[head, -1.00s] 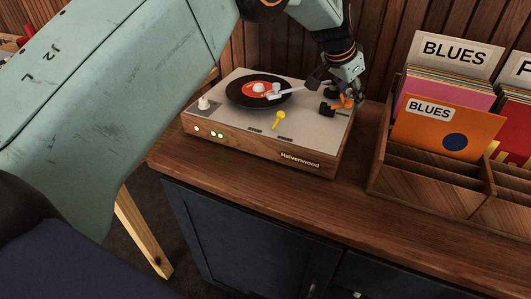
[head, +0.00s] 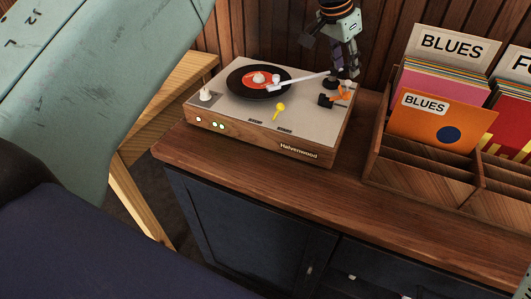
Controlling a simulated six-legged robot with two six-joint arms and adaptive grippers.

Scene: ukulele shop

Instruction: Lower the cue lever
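The turntable (head: 240,120) stands on the wooden cabinet top, with a black record with an orange label (head: 262,80) on its platter. The white tonearm (head: 300,77) reaches over the record; whether its needle touches is too small to tell. A small orange lever (head: 341,97), apparently the cue lever, is beside the tonearm base at the right. Its exact tilt is hard to judge. My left gripper (head: 328,60) hangs above the back right of the turntable, its fingers apart and empty, clear of the lever. My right gripper is out of view.
A yellow lever (head: 279,109) is at the deck's front and a white knob (head: 204,95) at its left. A wooden record crate (head: 420,172) with sleeves stands close on the right. The cabinet top (head: 250,170) in front is clear. A slatted wall is behind.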

